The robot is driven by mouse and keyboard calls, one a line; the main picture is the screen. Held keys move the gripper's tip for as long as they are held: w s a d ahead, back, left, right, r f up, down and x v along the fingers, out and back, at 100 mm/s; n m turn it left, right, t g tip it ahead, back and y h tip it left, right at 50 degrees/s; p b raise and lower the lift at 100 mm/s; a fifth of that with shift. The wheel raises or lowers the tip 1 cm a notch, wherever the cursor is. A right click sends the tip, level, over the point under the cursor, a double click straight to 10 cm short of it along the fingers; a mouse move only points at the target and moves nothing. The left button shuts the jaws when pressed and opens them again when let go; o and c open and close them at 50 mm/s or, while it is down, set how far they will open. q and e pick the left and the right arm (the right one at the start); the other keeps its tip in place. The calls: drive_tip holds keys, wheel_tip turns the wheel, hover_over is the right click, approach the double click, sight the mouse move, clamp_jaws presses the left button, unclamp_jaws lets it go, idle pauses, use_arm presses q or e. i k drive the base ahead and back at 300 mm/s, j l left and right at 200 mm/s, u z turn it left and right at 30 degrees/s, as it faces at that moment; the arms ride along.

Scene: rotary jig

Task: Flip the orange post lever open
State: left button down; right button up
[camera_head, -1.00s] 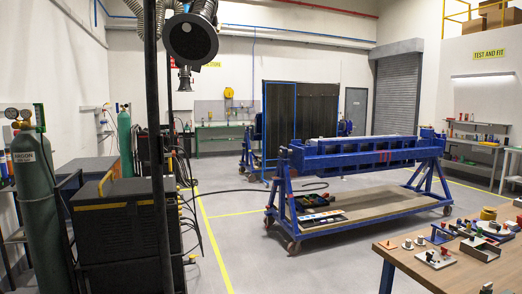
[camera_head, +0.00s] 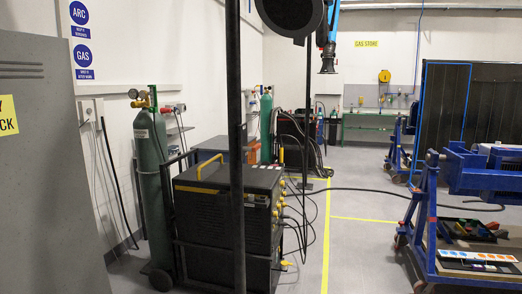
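No orange post lever can be made out in the head view. The workbench with small fixtures is also out of view. Neither of my grippers shows in the head view, so their state and position are hidden.
A black welding unit (camera_head: 225,205) and a green gas cylinder (camera_head: 152,190) stand left of centre. A grey cabinet (camera_head: 45,170) fills the left edge. A blue wheeled frame (camera_head: 425,205) stands at the right. The grey floor (camera_head: 350,245) between them is clear, with a yellow line (camera_head: 327,230).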

sight(257, 146)
drive_tip(key=i+l+z, duration=0.2)
drive_tip(key=i, duration=1.25)
drive_tip(key=i+l+z, duration=0.15)
drive_tip(key=i, duration=1.25)
